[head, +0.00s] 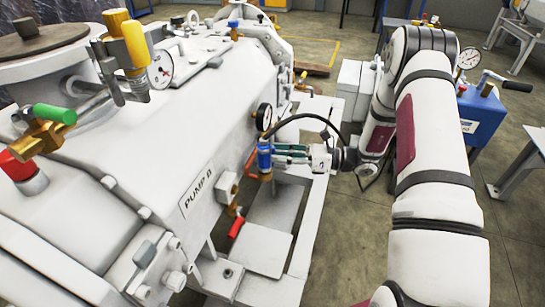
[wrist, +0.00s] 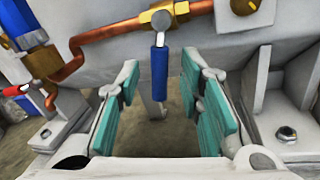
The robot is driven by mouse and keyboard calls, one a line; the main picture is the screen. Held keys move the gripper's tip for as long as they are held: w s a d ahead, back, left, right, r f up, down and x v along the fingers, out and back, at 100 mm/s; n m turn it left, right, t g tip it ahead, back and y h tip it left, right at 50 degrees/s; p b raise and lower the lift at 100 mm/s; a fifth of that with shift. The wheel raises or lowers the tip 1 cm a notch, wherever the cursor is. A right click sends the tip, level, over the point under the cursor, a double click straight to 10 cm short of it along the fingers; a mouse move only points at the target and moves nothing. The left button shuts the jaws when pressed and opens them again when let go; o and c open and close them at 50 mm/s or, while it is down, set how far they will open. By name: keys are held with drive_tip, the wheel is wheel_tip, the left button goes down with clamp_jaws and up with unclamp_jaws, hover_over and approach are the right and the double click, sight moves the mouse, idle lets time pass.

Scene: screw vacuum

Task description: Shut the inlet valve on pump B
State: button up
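Pump B, a large white machine with its "PUMP B" label (head: 199,187), fills the left of the head view. In the wrist view a blue lever handle (wrist: 159,72) hangs straight down from a grey pivot (wrist: 161,20) on a brass body with copper pipe. I cannot tell whether this is the inlet valve. My gripper (head: 283,152) is at the pump's right side, close to a blue fitting (head: 264,157). Its teal finger pads (wrist: 160,85) are apart with the blue handle visually centred between them. No contact shows, and the handle's depth relative to the fingertips is unclear.
A round gauge (head: 263,117) and a black hose stand just above my gripper. A red handle (head: 236,228) is lower on the pump, with a white frame (head: 262,252) below. Copper pipe (wrist: 95,38) and a blue-and-brass fitting (wrist: 28,28) crowd the upper left of the wrist view.

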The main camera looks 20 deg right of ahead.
drive_tip(key=shift+x, duration=1.3)
drive_tip(key=shift+c, duration=0.6)
clamp_jaws()
drive_tip(key=shift+w+d+f+n+h, duration=0.15)
drive_tip(key=shift+w+d+n, duration=0.1)
drive_tip(key=shift+n, duration=0.5)
drive_tip(key=shift+w+d+r+n+h, duration=0.15)
drive_tip(key=shift+w+n, duration=0.1)
drive_tip(key=shift+n, duration=0.5)
drive_tip(key=shift+f, duration=0.1)
drive_tip(key=shift+o, duration=0.6)
unclamp_jaws()
